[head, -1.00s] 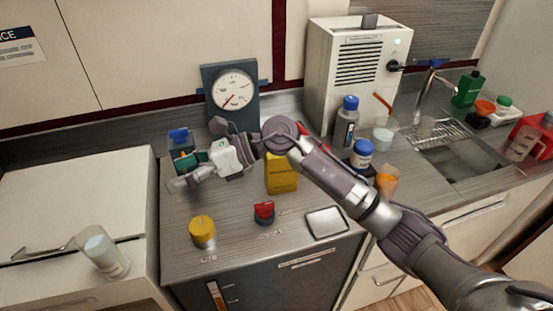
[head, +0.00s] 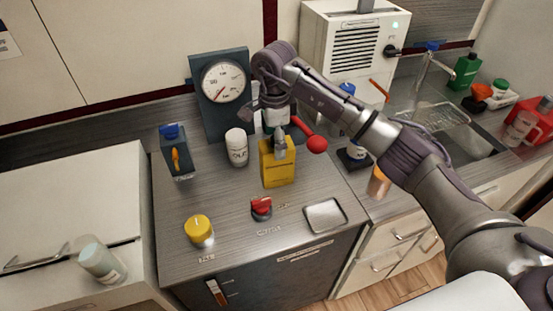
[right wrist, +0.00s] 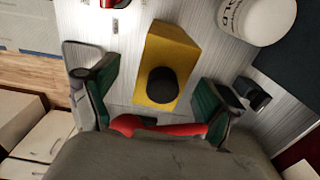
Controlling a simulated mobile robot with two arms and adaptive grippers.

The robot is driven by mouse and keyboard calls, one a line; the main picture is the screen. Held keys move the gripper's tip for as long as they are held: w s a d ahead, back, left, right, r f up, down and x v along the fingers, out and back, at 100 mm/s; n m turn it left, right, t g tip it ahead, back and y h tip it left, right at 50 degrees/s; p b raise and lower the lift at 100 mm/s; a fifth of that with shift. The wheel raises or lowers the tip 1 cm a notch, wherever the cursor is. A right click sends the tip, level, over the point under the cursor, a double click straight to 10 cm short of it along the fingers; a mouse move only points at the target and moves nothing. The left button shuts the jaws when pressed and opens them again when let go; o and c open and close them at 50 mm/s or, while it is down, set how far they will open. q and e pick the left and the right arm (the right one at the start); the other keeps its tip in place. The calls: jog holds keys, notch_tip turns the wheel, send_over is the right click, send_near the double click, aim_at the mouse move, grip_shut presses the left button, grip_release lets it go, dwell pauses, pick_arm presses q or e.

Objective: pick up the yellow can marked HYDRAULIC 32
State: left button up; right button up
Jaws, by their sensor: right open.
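The yellow can (head: 278,172) is a boxy upright container standing on the grey counter. In the right wrist view the can (right wrist: 172,48) shows from above with a round black cap. I cannot read its marking. My right gripper (head: 278,132) points down just above the can and hides part of its top. In the right wrist view its green-padded fingers (right wrist: 158,100) are open and apart, with the capped end of the can between them. The can looks free of both pads. My left gripper is not in view.
A red-knobbed lever (head: 317,144) is close beside my gripper. A white cup (head: 236,147) stands left of the can, with a gauge (head: 222,84) behind. A red switch (head: 261,208), a metal tray (head: 325,215) and a yellow-topped jar (head: 199,231) are in front.

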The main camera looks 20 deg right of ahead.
jog(key=shift+f, duration=0.35)
jog(key=f, duration=0.1)
jog(key=f+p, duration=0.1)
jog(key=f, duration=0.1)
jog(key=f+p, duration=0.1)
jog(key=f, duration=0.1)
jog(key=shift+w+d+f, duration=0.2)
jog(key=shift+d, duration=0.1)
grip_shut()
jog(key=shift+r, duration=0.1)
